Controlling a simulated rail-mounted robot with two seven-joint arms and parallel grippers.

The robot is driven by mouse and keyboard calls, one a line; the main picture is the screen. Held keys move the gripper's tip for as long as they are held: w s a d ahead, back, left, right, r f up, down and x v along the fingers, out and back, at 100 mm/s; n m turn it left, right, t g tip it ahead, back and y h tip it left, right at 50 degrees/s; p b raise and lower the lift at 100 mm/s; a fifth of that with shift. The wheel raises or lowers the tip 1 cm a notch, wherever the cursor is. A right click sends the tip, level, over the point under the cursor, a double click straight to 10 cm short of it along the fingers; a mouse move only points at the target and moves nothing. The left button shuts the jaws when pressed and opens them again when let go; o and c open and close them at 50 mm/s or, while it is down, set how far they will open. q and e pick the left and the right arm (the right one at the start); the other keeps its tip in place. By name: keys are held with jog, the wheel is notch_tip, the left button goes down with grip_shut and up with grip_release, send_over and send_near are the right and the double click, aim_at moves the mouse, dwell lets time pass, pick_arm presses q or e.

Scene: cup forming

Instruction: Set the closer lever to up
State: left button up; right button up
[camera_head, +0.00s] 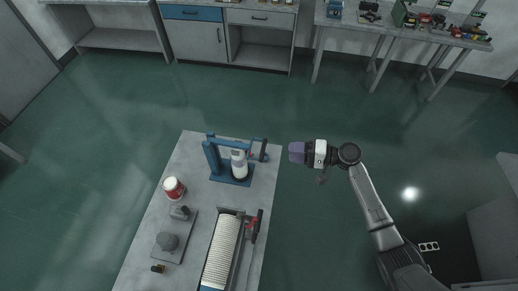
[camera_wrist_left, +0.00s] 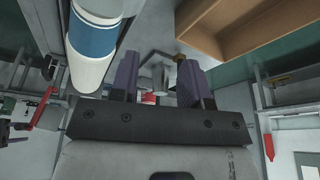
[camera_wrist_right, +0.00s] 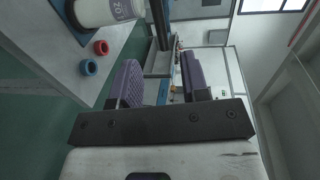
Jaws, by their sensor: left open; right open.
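A blue press-like frame (camera_head: 212,157) stands on the grey table and holds a white cylinder (camera_head: 239,166). A dark lever-like arm (camera_head: 263,150) sticks out on its right side; it looks like the closer lever, but its setting is hard to tell. My right gripper (camera_head: 297,152) is open and empty, a short way right of this arm and apart from it. In the right wrist view, its purple fingers (camera_wrist_right: 158,82) are spread, with a white cup (camera_wrist_right: 105,10) at upper left. My left gripper (camera_wrist_left: 155,78) shows only in its own wrist view, open and empty.
The table also holds a red-and-white can (camera_head: 173,188), a grey fixture (camera_head: 167,241) and a long rack of stacked white pieces (camera_head: 222,250) with a red handle (camera_head: 254,226). Red (camera_wrist_right: 101,48) and blue (camera_wrist_right: 88,67) rings lie near the table edge.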

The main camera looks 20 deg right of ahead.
aim_at(262, 149)
jog(key=b+x, duration=0.1)
jog(key=x, duration=1)
jog(key=shift+a, duration=0.1)
jog(key=shift+x, duration=0.8)
jog(key=shift+s, duration=0.1)
jog(key=c, duration=0.5)
jog(key=shift+f+b, duration=0.15)
jog(key=shift+b, duration=0.15)
grip_shut()
